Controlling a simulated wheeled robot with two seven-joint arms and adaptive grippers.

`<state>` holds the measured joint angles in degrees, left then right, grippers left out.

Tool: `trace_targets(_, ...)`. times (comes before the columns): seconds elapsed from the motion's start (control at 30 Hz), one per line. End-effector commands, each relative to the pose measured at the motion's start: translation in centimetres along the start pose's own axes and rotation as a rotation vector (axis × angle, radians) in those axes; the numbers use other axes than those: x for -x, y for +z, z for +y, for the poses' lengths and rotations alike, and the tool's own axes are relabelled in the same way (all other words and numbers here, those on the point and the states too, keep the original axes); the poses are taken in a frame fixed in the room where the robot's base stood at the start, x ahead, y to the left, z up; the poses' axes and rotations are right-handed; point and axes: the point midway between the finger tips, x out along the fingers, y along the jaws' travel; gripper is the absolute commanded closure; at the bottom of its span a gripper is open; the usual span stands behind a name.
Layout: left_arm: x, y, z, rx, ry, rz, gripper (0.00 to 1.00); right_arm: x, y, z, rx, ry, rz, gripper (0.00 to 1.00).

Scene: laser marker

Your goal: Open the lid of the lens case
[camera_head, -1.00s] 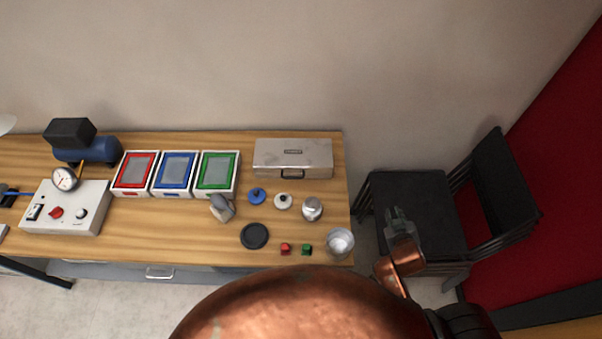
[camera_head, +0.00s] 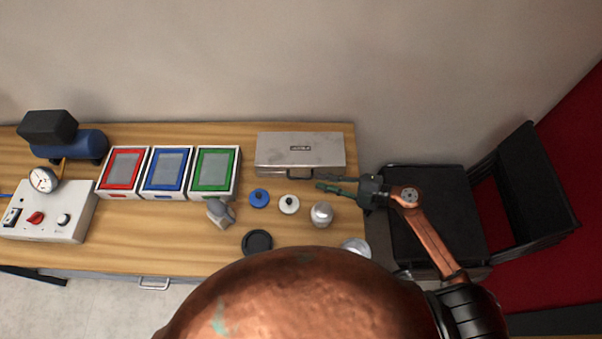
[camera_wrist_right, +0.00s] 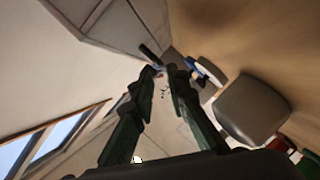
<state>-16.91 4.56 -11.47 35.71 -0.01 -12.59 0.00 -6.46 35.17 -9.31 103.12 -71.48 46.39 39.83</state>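The lens case, a grey metal box (camera_head: 300,148), sits shut at the back right of the wooden table. Its dark handle (camera_head: 300,175) is on its front face. My right gripper (camera_head: 318,182) reaches in from the right, with two dark green fingers just in front of the case's front right part. In the right wrist view the fingers (camera_wrist_right: 160,72) are apart with nothing between them. There the case (camera_wrist_right: 112,25) is at the top, and its dark handle (camera_wrist_right: 149,54) lies near the fingertips. Contact with the handle cannot be told. My left gripper is not in view.
A blue knobbed lid (camera_head: 259,198), a white one (camera_head: 289,204) and a metal jar (camera_head: 321,214) stand in front of the case. Red, blue and green framed trays (camera_head: 215,172) are left of it. Stacked black chairs (camera_head: 440,215) stand right of the table.

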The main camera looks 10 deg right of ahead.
Motion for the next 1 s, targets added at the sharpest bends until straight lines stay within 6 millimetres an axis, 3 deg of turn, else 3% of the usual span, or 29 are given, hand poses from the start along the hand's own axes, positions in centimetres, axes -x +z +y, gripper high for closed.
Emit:
trace_targets(0.5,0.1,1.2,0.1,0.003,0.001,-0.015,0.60,-7.1,-0.2,-0.1,0.003,-0.009,0.009,0.86)
trace_targets(0.9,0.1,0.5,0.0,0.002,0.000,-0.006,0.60,-7.8,-0.2,-0.2,0.001,-0.008,0.006,0.86)
trace_targets(1.0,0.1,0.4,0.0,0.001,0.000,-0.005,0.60,-7.8,-0.2,-0.2,0.002,-0.007,0.006,0.93)
